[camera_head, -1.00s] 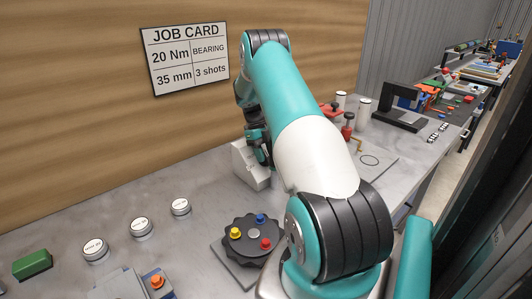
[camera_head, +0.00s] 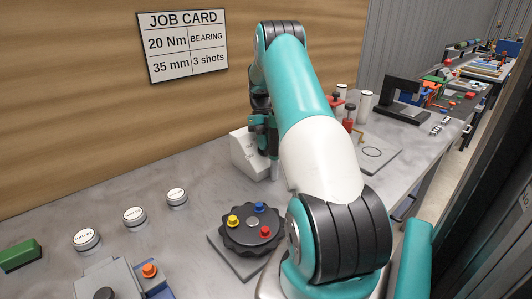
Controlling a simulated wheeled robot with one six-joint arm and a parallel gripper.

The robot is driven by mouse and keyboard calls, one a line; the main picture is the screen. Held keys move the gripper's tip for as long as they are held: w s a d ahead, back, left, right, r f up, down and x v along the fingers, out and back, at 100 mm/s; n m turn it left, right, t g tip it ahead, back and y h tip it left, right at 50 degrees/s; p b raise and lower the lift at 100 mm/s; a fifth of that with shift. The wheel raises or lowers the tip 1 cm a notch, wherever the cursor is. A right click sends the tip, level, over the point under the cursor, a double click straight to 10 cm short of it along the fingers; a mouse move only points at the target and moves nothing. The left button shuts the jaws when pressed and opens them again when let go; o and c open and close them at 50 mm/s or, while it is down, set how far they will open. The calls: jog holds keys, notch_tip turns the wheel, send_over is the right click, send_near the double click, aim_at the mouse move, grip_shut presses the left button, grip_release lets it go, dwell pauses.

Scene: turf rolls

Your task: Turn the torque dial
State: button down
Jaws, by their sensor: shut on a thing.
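A light grey wedge-shaped block (camera_head: 243,154) stands on the bench near the wooden wall. My gripper (camera_head: 270,148) is at its right side, pointing down and shut on what seems to be the torque dial there. The dial itself is hidden behind the fingers and wrist, so I cannot read its setting. A job card (camera_head: 183,45) on the wall reads 20 Nm, BEARING, 35 mm and 3 shots.
A black scalloped disc (camera_head: 253,245) with yellow, blue and red knobs sits in front. Several round white buttons (camera_head: 134,216), a green block (camera_head: 20,255) and a grey box (camera_head: 105,278) are left. Red-topped posts (camera_head: 349,116) and a black frame (camera_head: 405,100) stand beyond my arm.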

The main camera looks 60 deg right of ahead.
jog(key=shift+b, duration=0.45)
jog(key=shift+d, duration=0.1)
jog(key=c, duration=1.1)
grip_release()
jog(key=shift+y, duration=0.3)
jog(key=shift+p+v, duration=8.65)
jog(key=shift+p, duration=1.3)
jog(key=shift+s+r, duration=0.1)
